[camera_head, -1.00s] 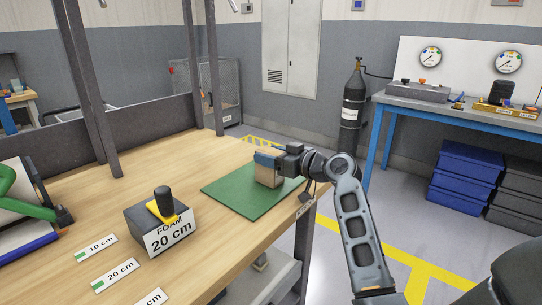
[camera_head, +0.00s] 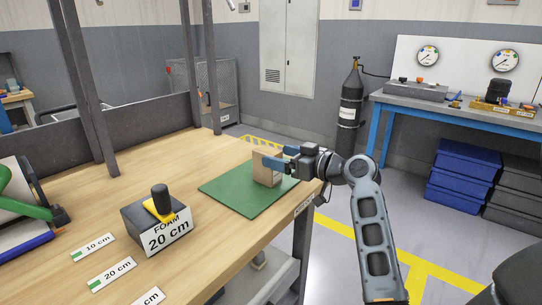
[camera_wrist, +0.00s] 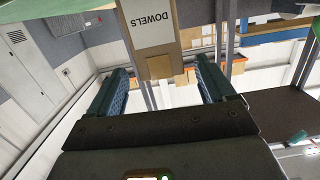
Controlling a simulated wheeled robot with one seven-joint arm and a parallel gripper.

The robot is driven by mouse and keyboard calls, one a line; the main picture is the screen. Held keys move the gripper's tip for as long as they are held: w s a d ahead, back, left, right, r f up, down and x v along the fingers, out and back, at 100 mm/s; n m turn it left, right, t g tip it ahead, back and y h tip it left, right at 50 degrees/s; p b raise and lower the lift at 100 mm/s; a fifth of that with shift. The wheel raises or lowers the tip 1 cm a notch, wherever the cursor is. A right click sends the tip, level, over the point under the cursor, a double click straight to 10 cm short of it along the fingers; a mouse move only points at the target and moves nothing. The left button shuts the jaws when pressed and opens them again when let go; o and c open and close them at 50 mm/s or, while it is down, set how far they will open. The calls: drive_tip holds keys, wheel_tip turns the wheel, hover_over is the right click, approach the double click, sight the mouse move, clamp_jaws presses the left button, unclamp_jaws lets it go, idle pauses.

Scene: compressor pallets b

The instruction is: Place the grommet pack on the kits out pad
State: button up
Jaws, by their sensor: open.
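A brown box (camera_head: 267,170) stands upright on the green pad (camera_head: 234,198) at the table's right end. No name is readable on the pad. My gripper (camera_head: 275,159) is open at the box's right side, with its blue fingers close to it. In the wrist view a brown box (camera_wrist: 160,65) with a white label reading DOWELS lies ahead of my open, empty gripper (camera_wrist: 161,72); it appears to be the same box. No grommet label is readable on it. I cannot tell whether a finger still touches the box.
A foam block marked 20 cm (camera_head: 158,228) stands left of the pad, with a black-handled yellow tool on top. Length cards (camera_head: 112,272) lie at the front. A dark upright post (camera_head: 212,70) rises behind. A gas cylinder and a blue-legged bench (camera_head: 430,105) stand beyond.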

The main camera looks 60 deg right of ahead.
drive_tip(key=v, duration=0.7)
drive_tip(key=shift+s+b, duration=0.15)
drive_tip(key=shift+b, duration=0.15)
idle(0.8)
